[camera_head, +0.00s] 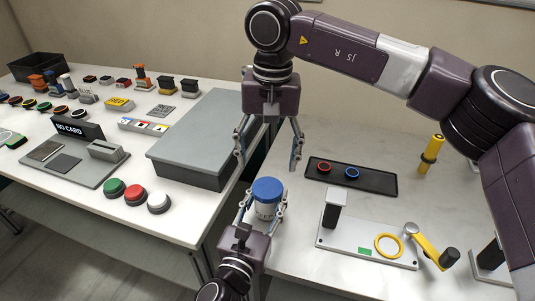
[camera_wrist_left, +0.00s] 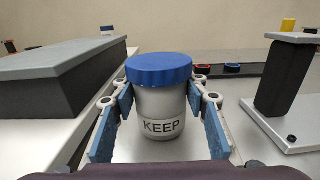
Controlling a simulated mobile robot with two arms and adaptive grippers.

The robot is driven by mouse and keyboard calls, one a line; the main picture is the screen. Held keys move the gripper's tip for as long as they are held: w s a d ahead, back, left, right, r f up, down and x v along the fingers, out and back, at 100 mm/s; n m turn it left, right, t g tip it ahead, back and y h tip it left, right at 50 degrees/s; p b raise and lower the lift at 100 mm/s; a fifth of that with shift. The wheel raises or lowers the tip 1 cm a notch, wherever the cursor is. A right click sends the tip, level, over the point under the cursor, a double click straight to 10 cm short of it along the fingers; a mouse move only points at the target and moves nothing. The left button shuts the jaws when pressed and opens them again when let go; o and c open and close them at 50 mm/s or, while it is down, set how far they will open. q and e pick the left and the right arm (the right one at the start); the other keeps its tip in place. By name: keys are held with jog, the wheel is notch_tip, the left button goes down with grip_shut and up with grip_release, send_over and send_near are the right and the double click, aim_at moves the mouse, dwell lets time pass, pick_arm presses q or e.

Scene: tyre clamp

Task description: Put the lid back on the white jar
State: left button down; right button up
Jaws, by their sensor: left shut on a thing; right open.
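The white jar (camera_head: 266,210) stands upright on the white table with the blue lid (camera_head: 268,189) on its top. In the left wrist view the jar (camera_wrist_left: 161,113) shows a KEEP label, and the lid (camera_wrist_left: 159,68) sits level on it. I cannot tell if the lid is screwed tight. My left gripper (camera_head: 263,206) is shut on the jar's body, its blue pads (camera_wrist_left: 161,108) on either side, below the lid. My right gripper (camera_head: 268,158) is open and empty above the lid, its fingers pointing down and apart.
A grey box (camera_head: 200,130) stands left of the jar. A black tray (camera_head: 378,183) with a red and a blue ring lies to the right. A clamp plate (camera_head: 340,244) with a yellow ring is at the front right. A yellow cylinder (camera_head: 430,155) stands farther right.

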aim_at(268, 187)
jog(key=n, duration=0.6)
jog(key=shift+r, duration=0.25)
jog(key=shift+f, duration=0.1)
jog(key=shift+f, duration=3.95)
jog(key=shift+c, duration=0.3)
